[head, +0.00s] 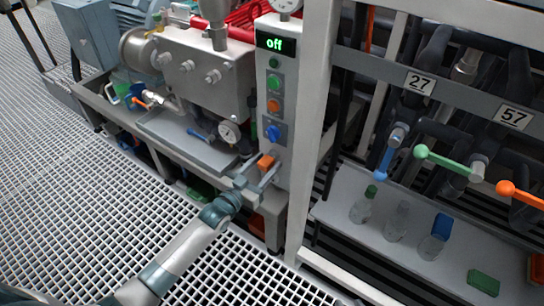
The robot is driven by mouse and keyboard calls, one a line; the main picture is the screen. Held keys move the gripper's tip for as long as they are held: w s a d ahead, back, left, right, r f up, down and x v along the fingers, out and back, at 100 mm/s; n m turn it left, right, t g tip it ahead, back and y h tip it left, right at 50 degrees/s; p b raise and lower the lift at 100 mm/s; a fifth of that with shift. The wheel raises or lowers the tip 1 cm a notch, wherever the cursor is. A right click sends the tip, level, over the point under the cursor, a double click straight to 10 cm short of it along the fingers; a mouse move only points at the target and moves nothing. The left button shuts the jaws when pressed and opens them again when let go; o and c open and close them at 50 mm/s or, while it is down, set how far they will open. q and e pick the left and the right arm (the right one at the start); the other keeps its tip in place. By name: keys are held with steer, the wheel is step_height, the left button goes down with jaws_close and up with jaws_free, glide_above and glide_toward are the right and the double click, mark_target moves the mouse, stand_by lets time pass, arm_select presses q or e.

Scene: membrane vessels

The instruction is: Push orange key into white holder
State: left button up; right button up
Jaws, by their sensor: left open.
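The orange key (266,161) is a small orange block at the foot of the light control column (290,160). It looks partly seated at the column's lower front, but how deep it sits cannot be told. A separate white holder cannot be made out clearly; the pale casing around the key is partly hidden by my gripper. My left gripper (263,172) is open, with its two fingers on either side of the key. Whether the fingers touch the key cannot be told. My right gripper is not in view.
A white frame post (309,120) stands close to the right. A shelf with bottles (397,220) lies beyond it. Open grating floor (90,200) fills the left.

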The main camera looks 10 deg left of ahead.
mark_target(262, 168)
arm_select(q)
jaws_close()
steer(key=shift+p+v, duration=1.7)
steer(key=shift+v, duration=1.3)
steer(key=shift+f, duration=0.1)
